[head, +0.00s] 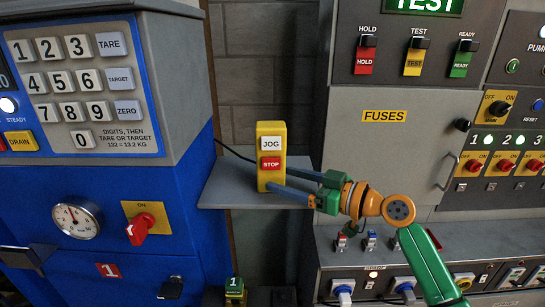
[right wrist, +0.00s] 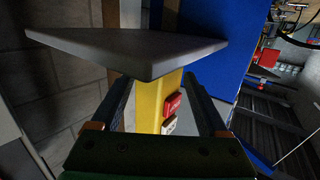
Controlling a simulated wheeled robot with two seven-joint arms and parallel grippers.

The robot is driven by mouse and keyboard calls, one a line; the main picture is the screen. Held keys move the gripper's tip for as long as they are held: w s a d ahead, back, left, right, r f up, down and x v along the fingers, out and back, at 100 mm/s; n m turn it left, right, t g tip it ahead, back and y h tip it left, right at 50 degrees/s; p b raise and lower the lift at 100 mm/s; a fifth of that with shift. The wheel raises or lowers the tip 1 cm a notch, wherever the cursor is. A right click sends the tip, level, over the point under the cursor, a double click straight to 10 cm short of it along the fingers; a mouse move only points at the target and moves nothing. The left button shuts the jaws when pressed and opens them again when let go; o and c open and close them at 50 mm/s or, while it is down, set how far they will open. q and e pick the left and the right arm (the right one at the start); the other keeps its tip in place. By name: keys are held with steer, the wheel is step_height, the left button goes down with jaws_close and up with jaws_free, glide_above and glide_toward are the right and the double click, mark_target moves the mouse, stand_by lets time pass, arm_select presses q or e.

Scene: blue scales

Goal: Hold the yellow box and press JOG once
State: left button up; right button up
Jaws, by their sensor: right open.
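The yellow box (head: 260,180) stands upright on a small grey shelf (head: 225,190) in the head view. Its white JOG button (head: 270,143) is above its red STOP button (head: 271,163). My right gripper (head: 277,178) reaches in from the right, low on the box. In the right wrist view, its two open fingers (right wrist: 160,100) lie on either side of the yellow box (right wrist: 149,105), with gaps showing. The red button (right wrist: 172,105) and white button (right wrist: 169,126) face right there. I do not see my left gripper.
A blue keypad machine (head: 180,200) with a gauge (head: 76,220) and red knob (head: 140,228) stands left of the shelf. A grey FUSES cabinet (head: 385,150) stands to the right. A cable runs behind the box. Free room lies above the box, before the block wall.

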mark_target(276, 178)
steer(key=x, duration=0.3)
steer(key=shift+w+a+f+b, duration=0.1)
steer(key=shift+a+f+b, duration=0.1)
steer(key=shift+f+b, duration=0.1)
steer(key=shift+d+r, duration=0.15)
steer(key=shift+d, duration=0.1)
steer(key=shift+a, duration=0.1)
jaws_close()
steer(key=shift+o, duration=1.8)
jaws_free()
